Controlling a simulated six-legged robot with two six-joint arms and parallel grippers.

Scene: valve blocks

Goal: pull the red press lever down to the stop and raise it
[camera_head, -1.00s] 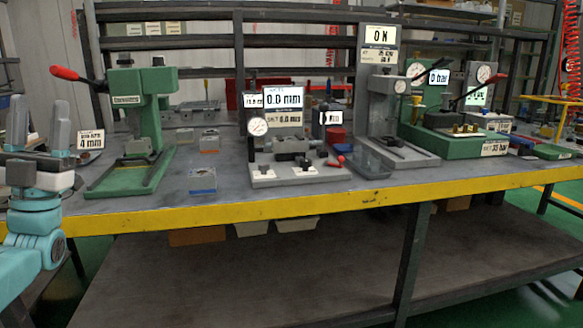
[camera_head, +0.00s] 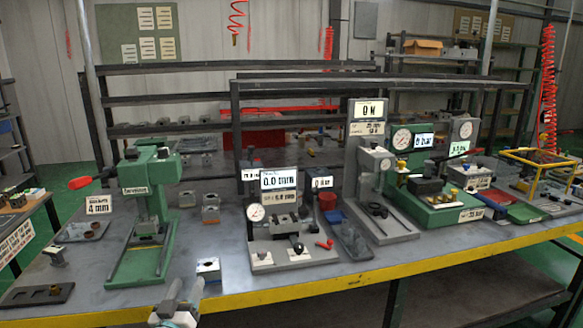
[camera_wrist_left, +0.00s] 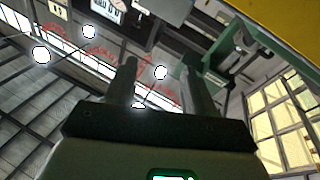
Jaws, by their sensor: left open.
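The green press (camera_head: 153,205) stands at the left part of the bench. Its lever sticks out to the left and ends in a red grip (camera_head: 79,183); the lever is raised, close to level. My left gripper (camera_head: 184,289) is at the bottom of the head view, at the bench's front edge, below and right of the press. Its two grey fingers are apart with nothing between them, and it is clear of the lever. The fingers also show in the left wrist view (camera_wrist_left: 159,78), pointing at the background, with no red grip between them. My right gripper is not in view.
A "4 mm" sign (camera_head: 98,205) stands just left of the press, below the lever. A small block (camera_head: 208,269) sits near the yellow bench edge (camera_head: 330,285). A gauge fixture (camera_head: 290,257) stands to the right. A dark tray (camera_head: 37,295) lies at front left.

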